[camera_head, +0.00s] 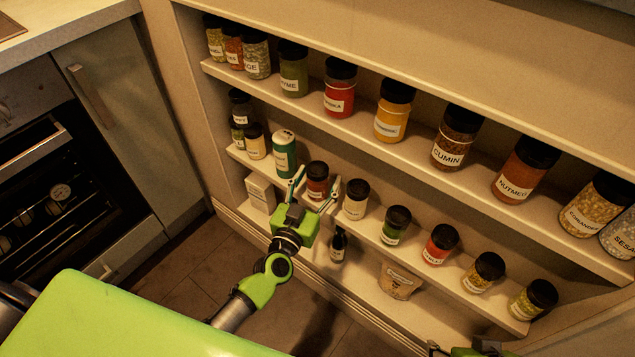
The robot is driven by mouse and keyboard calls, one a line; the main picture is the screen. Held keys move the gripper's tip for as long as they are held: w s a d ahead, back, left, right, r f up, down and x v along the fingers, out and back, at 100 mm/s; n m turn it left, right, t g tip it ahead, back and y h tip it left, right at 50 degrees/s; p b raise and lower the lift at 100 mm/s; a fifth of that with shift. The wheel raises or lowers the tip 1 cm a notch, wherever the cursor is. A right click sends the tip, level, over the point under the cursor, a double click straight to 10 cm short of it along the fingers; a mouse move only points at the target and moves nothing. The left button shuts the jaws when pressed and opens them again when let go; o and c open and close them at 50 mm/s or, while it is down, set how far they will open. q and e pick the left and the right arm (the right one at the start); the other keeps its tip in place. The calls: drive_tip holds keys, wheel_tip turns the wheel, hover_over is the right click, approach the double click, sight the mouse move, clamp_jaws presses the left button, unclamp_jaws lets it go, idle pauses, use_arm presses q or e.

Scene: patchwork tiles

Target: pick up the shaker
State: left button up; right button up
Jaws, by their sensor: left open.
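A small spice shaker (317,184) with a black lid, reddish-brown contents and a pale label stands upright on the middle shelf. My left gripper (318,176) reaches up from below with its jaws open. In the picture, one finger is on each side of this shaker; I cannot tell whether they touch it. Several similar shakers stand on the same shelf, so which one is meant is not certain. My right gripper (484,347) shows only in part at the bottom edge, and its jaws cannot be made out.
A green and white container (284,152) stands close left of the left gripper, and a cream-coloured jar (355,200) close right. Larger jars line the upper shelf (420,157). A dark bottle (338,245) and a paper bag (398,281) are below. An oven is at the left.

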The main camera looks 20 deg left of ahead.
sight(313, 179)
use_arm(q)
drive_tip(key=c, duration=1.4)
drive_tip(key=shift+o, duration=0.2)
drive_tip(key=shift+r, duration=0.15)
use_arm(e)
drive_tip(key=shift+r, duration=0.1)
use_arm(q)
drive_tip(key=shift+r, duration=0.25)
drive_tip(key=shift+r+p, duration=0.4)
drive_tip(key=shift+p, duration=0.15)
wheel_tip(313, 179, up, 2)
drive_tip(key=shift+s+r+p, duration=0.1)
drive_tip(key=shift+p, duration=0.7)
drive_tip(key=s+a+r+p, duration=0.2)
drive_tip(key=s+r+p, duration=0.3)
drive_tip(key=s+r, duration=0.4)
drive_tip(key=s, duration=0.4)
drive_tip(key=shift+s+a+r+p, duration=0.15)
drive_tip(key=shift+s+a+p, duration=0.15)
drive_tip(key=shift+a, duration=0.1)
use_arm(e)
drive_tip(key=s+f+g, duration=0.1)
drive_tip(key=s+f, duration=0.1)
drive_tip(key=f, duration=0.7)
drive_tip(key=s+f+g, duration=0.1)
drive_tip(key=s+f, duration=0.1)
drive_tip(key=f, duration=0.8)
drive_tip(key=shift+s+d, duration=0.2)
drive_tip(key=shift+d, duration=0.1)
